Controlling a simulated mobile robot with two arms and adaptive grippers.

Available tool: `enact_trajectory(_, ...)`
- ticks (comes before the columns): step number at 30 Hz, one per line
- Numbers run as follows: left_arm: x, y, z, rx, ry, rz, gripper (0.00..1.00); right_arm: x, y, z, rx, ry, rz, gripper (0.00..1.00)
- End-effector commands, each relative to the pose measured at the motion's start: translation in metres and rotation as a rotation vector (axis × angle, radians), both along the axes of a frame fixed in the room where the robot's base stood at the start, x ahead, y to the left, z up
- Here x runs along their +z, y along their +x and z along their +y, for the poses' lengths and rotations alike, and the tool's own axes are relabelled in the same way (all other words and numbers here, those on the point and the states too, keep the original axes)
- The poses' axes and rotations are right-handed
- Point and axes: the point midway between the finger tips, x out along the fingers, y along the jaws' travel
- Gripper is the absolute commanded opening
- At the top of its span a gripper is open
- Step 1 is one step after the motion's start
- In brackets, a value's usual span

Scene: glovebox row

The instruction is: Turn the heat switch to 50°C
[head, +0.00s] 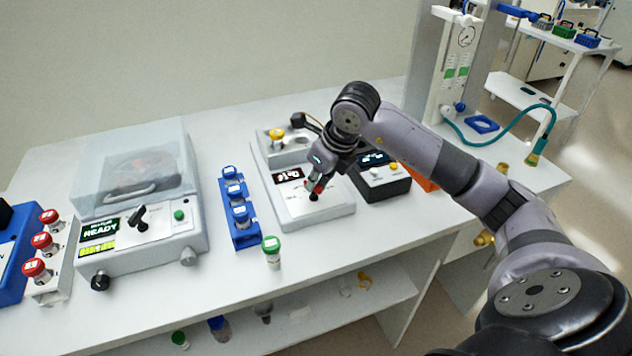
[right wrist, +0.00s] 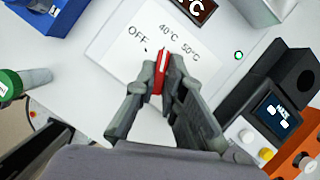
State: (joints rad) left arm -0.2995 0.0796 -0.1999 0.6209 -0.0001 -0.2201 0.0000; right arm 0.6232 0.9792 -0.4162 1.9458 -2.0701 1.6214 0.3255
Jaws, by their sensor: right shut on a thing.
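The heat switch is a red knob with a white line (right wrist: 161,68) on the pale face of a heater unit (head: 330,214). My right gripper (head: 316,190) reaches down onto it, and in the right wrist view its fingers (right wrist: 160,80) are shut on the knob from both sides. The labels OFF, 40°C and 50°C (right wrist: 190,50) are printed around the knob. The white line points up and slightly right, roughly toward 40°C. The unit's display (head: 287,175) is lit, but its reading is too small to tell. My left gripper is not in view.
A dark box with a small screen (head: 375,180) stands close right of the heater unit. A blue tube rack (head: 246,238) and a green-capped vial (head: 272,255) stand to its left. A centrifuge (head: 165,252) is farther left. The table front is mostly clear.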

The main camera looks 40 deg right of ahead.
Motion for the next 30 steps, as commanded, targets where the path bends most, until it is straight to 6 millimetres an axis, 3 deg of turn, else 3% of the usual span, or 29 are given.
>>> enact_trajectory(21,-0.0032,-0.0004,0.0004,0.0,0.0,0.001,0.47,0.0014,0.0005,-0.0003,-0.086,-0.001,-0.002,0.0)
enact_trajectory(22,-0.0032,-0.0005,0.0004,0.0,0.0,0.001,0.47,0.0014,0.0005,-0.0003,-0.086,-0.001,-0.002,0.11)
enact_trajectory(30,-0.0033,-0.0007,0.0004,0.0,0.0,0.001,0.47,0.0007,0.0003,0.0001,-0.085,0.0,-0.001,0.29)
